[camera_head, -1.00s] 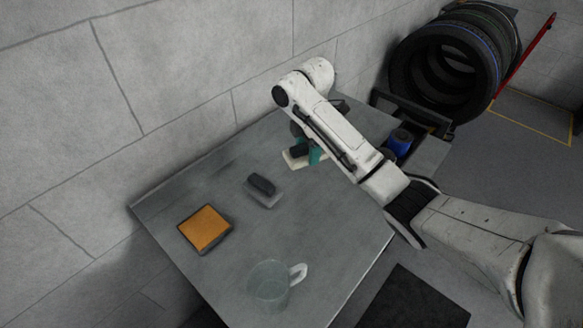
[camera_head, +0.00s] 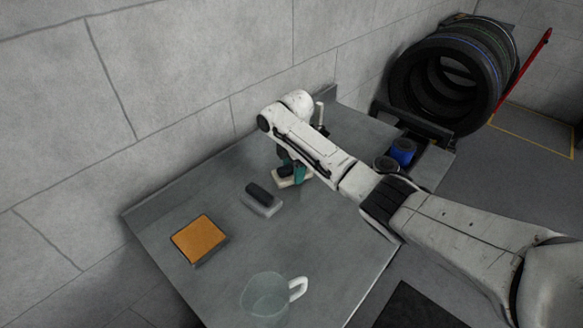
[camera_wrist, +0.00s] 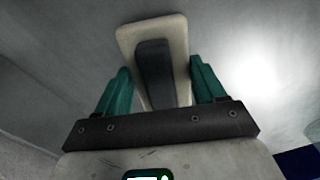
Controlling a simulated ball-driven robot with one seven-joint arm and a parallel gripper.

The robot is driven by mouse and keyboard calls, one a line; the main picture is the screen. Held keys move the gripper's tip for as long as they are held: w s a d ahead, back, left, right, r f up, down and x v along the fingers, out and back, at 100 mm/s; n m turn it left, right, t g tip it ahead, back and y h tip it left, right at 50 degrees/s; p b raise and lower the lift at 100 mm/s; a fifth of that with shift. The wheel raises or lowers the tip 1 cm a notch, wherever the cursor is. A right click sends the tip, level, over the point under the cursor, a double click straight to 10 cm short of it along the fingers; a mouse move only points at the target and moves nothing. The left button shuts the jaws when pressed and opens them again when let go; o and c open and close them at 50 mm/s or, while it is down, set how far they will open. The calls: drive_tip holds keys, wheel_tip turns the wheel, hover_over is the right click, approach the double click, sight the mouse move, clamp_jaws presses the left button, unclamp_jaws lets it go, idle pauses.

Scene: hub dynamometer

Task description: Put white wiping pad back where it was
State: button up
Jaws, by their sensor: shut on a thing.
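The white wiping pad (camera_head: 286,184) is a cream block with a dark handle, over the far part of the grey table in the head view. In the wrist view the pad (camera_wrist: 128,38) lies beyond the fingers, its dark handle (camera_wrist: 155,72) between them. My gripper (camera_head: 293,172) has teal fingers and is shut on the pad's handle; it also shows in the wrist view (camera_wrist: 160,88). My arm hides part of the pad in the head view. I cannot tell whether its underside touches the table.
A grey pad with a dark handle (camera_head: 262,200) and an orange-topped pad (camera_head: 199,238) lie left on the table (camera_head: 225,275). A clear mug (camera_head: 266,298) stands at the front. A blue container (camera_head: 402,151) stands right. Tyres (camera_head: 445,85) are at the back right.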

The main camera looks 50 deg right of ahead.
drive_tip(key=shift+f, duration=0.3)
drive_tip(key=o, duration=1)
wheel_tip(320, 180, up, 13)
drive_tip(key=shift+f+p, duration=0.2)
drive_tip(key=shift+p, duration=0.25)
